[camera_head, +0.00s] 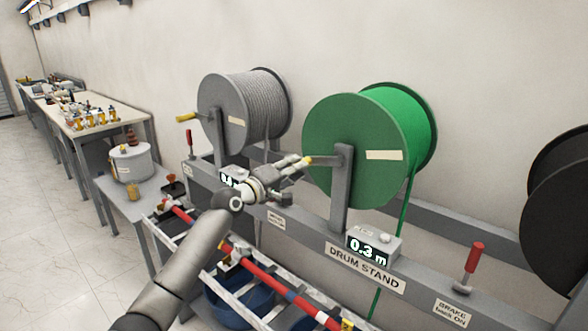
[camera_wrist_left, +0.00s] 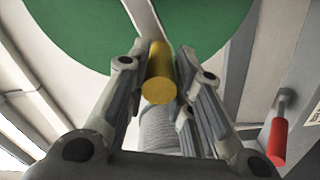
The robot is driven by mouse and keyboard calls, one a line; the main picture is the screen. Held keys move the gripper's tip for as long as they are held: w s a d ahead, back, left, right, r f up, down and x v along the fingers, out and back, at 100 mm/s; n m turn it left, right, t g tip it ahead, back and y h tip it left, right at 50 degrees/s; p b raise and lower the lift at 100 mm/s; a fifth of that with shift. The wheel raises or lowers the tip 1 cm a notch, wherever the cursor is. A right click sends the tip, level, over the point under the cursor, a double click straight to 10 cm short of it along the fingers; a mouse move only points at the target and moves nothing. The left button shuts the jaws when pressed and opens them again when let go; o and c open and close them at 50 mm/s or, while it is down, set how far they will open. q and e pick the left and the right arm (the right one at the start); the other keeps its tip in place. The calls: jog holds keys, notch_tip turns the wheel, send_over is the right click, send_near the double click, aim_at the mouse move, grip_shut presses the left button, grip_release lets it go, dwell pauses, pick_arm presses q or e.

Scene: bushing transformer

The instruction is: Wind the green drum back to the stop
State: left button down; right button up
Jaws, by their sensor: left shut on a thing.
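The green drum (camera_head: 350,145) hangs on the drum stand (camera_head: 345,205) with a green line running down from its right side. A counter (camera_head: 372,247) on the stand below it reads 0.3 m. My left gripper (camera_head: 303,162) is at the drum's crank, shut on its yellow handle (camera_wrist_left: 158,80). In the left wrist view the handle sits between the two fingers (camera_wrist_left: 160,85), with the green drum (camera_wrist_left: 85,30) behind it. My right gripper does not show in either view.
A grey drum (camera_head: 240,110) with its own yellow crank handle (camera_head: 187,117) is to the left. A red-handled brake lever (camera_head: 474,257) stands on the rail at right, beside a dark drum (camera_head: 560,205). A rack with red bars (camera_head: 265,270) lies below my arm.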

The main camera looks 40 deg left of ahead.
pick_arm(q)
jog(key=shift+d+f, duration=0.2)
jog(key=shift+f, duration=0.65)
jog(key=c, duration=1.2)
grip_release()
jog(key=shift+c, duration=0.2)
jog(key=shift+a, duration=0.3)
jog(key=shift+d+r, duration=0.2)
jog(key=shift+r, duration=0.05)
jog(key=shift+s+d+r, duration=0.1)
jog(key=shift+r, duration=0.05)
jog(key=s+a, duration=0.1)
jog(key=s, duration=1)
jog(key=shift+s, duration=0.4)
